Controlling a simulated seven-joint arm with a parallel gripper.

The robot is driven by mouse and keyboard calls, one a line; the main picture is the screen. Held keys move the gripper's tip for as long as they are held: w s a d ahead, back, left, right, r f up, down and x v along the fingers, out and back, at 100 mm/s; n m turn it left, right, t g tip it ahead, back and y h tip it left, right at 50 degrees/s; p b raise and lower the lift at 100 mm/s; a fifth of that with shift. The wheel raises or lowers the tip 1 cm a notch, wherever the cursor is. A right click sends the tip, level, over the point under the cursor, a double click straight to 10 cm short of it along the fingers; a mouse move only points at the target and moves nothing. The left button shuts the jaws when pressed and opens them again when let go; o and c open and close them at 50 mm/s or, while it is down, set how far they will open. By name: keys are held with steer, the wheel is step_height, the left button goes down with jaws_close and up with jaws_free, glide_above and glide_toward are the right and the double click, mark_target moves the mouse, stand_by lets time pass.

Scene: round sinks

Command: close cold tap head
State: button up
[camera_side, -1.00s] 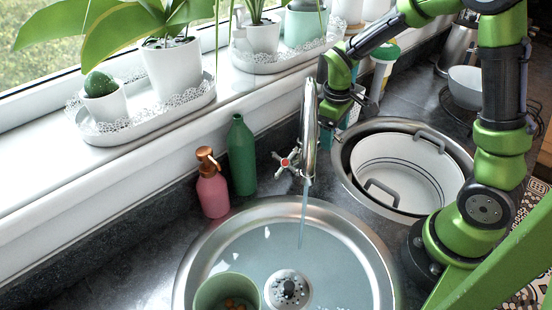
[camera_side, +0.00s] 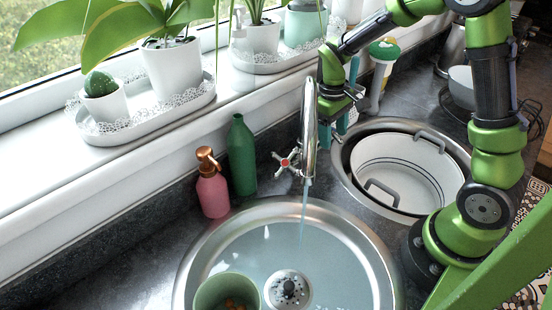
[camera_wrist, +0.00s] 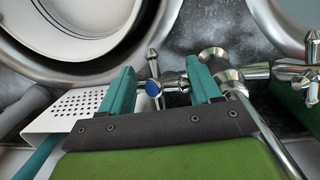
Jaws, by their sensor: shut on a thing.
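The cold tap head (camera_wrist: 153,88), a small cross handle with a blue cap, sits between the two teal fingers of my gripper (camera_wrist: 162,82) in the wrist view. My gripper is shut on it. In the side view my gripper (camera_side: 338,122) is behind and right of the chrome spout (camera_side: 310,120), and the cold tap head is hidden there. The hot tap head (camera_side: 288,162), with a red cap, is on the left side of the tap. A thin stream of water (camera_side: 304,212) runs from the spout into the left sink.
The left round sink (camera_side: 255,215) holds water and a green cup (camera_side: 225,292). The right sink (camera_side: 345,172) holds a white pot (camera_side: 405,170). A pink soap bottle (camera_side: 213,190) and a green bottle (camera_side: 241,155) stand left of the tap. A white perforated holder (camera_wrist: 75,108) is near my fingers.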

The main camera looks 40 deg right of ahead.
steer(key=shift+w+d+r+m+g+y, duration=0.15)
steer(key=shift+d+m+g+y, duration=0.15)
steer(key=shift+m, duration=0.25)
steer(key=shift+w+d+r+m+g+y, duration=0.15)
steer(key=shift+d+m+g+y, duration=0.1)
steer(key=shift+m+g, duration=0.25)
steer(key=shift+f, duration=0.1)
steer(key=o, duration=0.9)
steer(key=shift+a, duration=0.15)
steer(key=shift+s+a, duration=0.1)
steer(key=v, duration=0.4)
steer(key=s+v, duration=0.1)
steer(key=v, duration=0.6)
steer(key=shift+s+a+r, duration=0.1)
steer(key=shift+s+r, duration=0.2)
steer(key=shift+r, duration=0.25)
